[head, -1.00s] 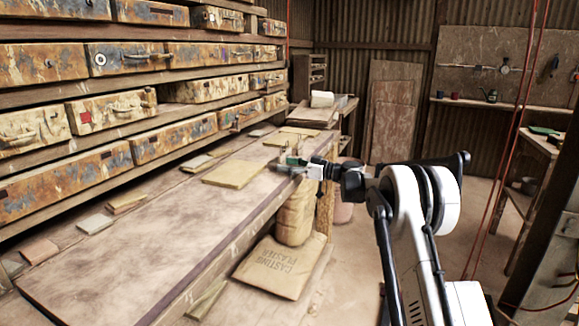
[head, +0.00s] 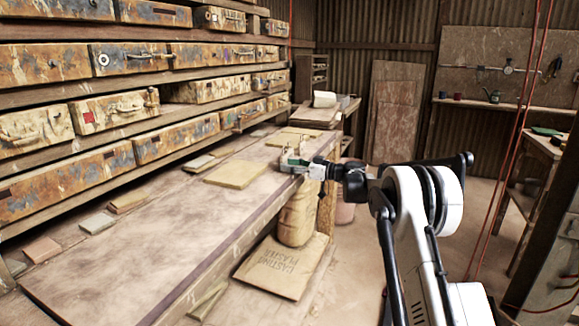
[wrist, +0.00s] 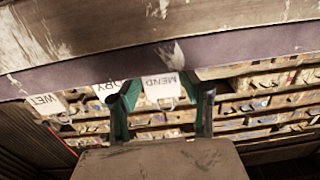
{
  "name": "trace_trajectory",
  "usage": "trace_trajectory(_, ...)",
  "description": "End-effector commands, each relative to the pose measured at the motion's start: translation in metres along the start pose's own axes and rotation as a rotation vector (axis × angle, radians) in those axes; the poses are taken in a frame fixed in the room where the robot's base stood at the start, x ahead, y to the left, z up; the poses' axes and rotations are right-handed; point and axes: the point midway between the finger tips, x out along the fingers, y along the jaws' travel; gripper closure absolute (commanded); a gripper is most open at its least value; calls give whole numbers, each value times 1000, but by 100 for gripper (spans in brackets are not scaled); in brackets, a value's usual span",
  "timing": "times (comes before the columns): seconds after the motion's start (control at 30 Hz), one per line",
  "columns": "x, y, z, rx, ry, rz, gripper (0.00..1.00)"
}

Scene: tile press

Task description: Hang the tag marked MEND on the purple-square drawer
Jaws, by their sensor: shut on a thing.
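My gripper (head: 292,161) is at the bench's outer edge, toward its far end. In the wrist view its green fingers (wrist: 163,103) stand at either side of the white MEND tag (wrist: 162,86), whose lettering is upside down and which has a wire loop. The jaws are shut on the tag, though the contact itself is not clear. A WET tag (wrist: 45,102) and a DRY tag (wrist: 104,90), partly behind a finger, are to the left. The drawers fill the left of the head view; one bears a red square (head: 88,117). I cannot make out a purple square on any.
The long workbench (head: 150,225) runs below the drawers, with a yellowish slab (head: 236,174) and several small tiles on it. A casting plaster sack (head: 282,266) lies on the low shelf beneath. Red cables hang at the right. The floor beyond is open.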

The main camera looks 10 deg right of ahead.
Motion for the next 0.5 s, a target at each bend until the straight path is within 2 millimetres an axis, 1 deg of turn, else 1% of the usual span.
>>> trace_trajectory(0.5,0,0,-32,0,0,0,71)
